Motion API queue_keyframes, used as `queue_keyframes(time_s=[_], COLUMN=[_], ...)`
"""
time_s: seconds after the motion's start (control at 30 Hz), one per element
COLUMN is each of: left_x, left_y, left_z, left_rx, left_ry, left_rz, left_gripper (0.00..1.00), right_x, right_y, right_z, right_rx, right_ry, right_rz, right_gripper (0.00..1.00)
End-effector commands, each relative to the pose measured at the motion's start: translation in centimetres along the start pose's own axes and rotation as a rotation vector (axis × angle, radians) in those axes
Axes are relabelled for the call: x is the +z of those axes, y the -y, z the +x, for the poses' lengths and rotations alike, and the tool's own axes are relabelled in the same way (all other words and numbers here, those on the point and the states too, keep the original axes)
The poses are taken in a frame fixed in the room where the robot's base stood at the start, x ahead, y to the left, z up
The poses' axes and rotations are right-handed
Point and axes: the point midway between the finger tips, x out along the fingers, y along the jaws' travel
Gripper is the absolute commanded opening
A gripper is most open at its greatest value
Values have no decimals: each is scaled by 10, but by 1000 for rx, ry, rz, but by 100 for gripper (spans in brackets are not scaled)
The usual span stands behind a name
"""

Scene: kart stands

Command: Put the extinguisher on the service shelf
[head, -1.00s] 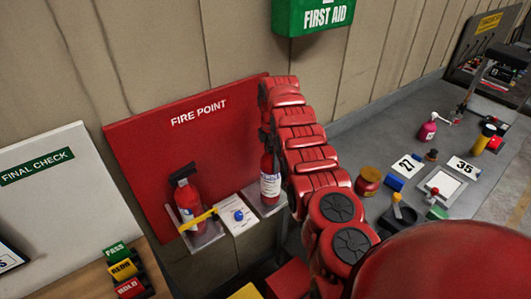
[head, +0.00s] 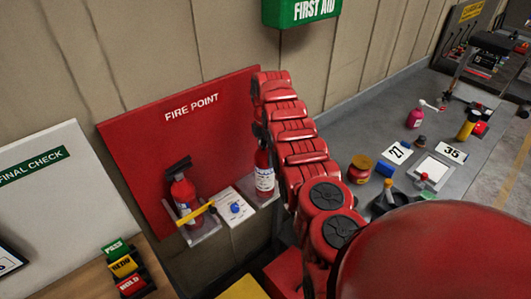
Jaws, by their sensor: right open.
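A red fire extinguisher (head: 264,174) with a white label stands upright at the right side of the red FIRE POINT board, over a small grey shelf (head: 262,199). A second red extinguisher (head: 183,196) with a black top stands in a grey holder at the left, with a yellow strap (head: 196,213) across it. My right gripper (head: 261,134) is open at the top of the right extinguisher, mostly hidden behind my red arm. I cannot tell whether its fingers are around the neck or touch it. The frames do not make clear which surface is the service shelf. My left gripper is not in view.
A white panel with a blue knob (head: 236,208) sits between the extinguishers. The FIRST AID box (head: 301,11) hangs above. PASS, REDO and HOLD blocks (head: 123,266) stand at lower left.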

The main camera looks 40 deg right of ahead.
Motion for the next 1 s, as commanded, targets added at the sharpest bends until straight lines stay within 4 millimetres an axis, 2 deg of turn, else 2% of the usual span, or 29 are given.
queue_keyframes(time_s=[0.13,0.27,0.33,0.53,0.67,1.0], left_x=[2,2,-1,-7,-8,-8], left_y=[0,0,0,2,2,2], left_z=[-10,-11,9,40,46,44], left_rx=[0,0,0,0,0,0], left_ry=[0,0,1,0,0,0], left_rz=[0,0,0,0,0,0], left_gripper=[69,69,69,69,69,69], right_x=[2,-1,1,0,0,0], right_y=[0,-1,1,0,1,1], right_z=[-18,-50,-73,-106,-114,-112], right_rx=[4,7,2,2,2,1], right_ry=[1,2,1,1,1,0], right_rz=[2,0,2,1,1,1], right_gripper=[100,100,100,100,100,100])
